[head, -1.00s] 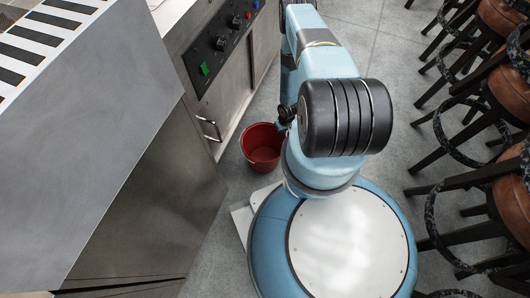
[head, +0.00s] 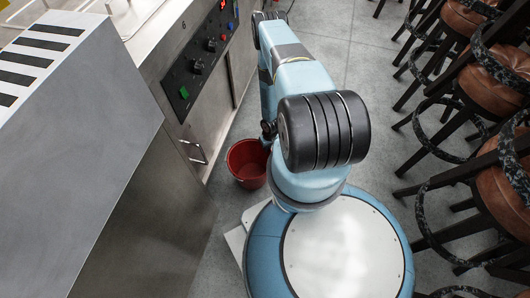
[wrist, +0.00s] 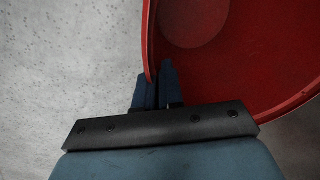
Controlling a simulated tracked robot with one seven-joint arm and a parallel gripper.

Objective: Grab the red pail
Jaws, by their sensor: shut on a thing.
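The red pail (head: 246,166) stands beside the metal counter, to the left of my arm in the head view. My arm covers part of its right side. In the wrist view the pail (wrist: 235,50) fills the upper right, seen from above into its empty inside. My gripper (wrist: 157,85) is shut on the pail's rim at its left side, with one finger on each side of the wall. In the head view the gripper's fingers are hidden behind my arm.
A steel counter (head: 205,110) with a control panel (head: 200,62) runs close along the pail's left. A grey cabinet (head: 75,130) is at the left. Several stools (head: 470,110) stand along the right. Grey floor (head: 335,40) is clear between.

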